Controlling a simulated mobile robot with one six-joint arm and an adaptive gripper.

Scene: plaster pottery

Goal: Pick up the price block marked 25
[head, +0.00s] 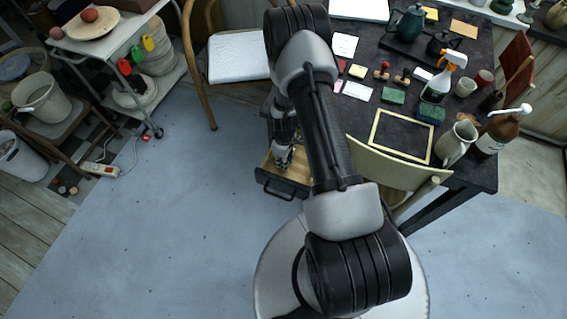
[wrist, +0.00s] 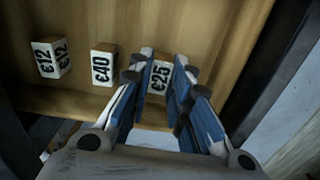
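The price block marked 25 (wrist: 159,78) is a small white block with black print, standing in a wooden drawer. In the wrist view my gripper (wrist: 164,66) reaches down into the drawer with its blue-padded fingers apart, one on each side of this block. The fingers hide part of its sides; I cannot tell if they touch it. In the head view my gripper (head: 283,157) is low over the open drawer (head: 272,184), and the block cannot be made out there.
Left of it in the wrist view stand a block marked 40 (wrist: 103,64) and a block marked 12 (wrist: 50,57). The drawer sticks out under a dark table (head: 365,118) crowded with bottles and jugs. A chair (head: 398,172) stands at the right.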

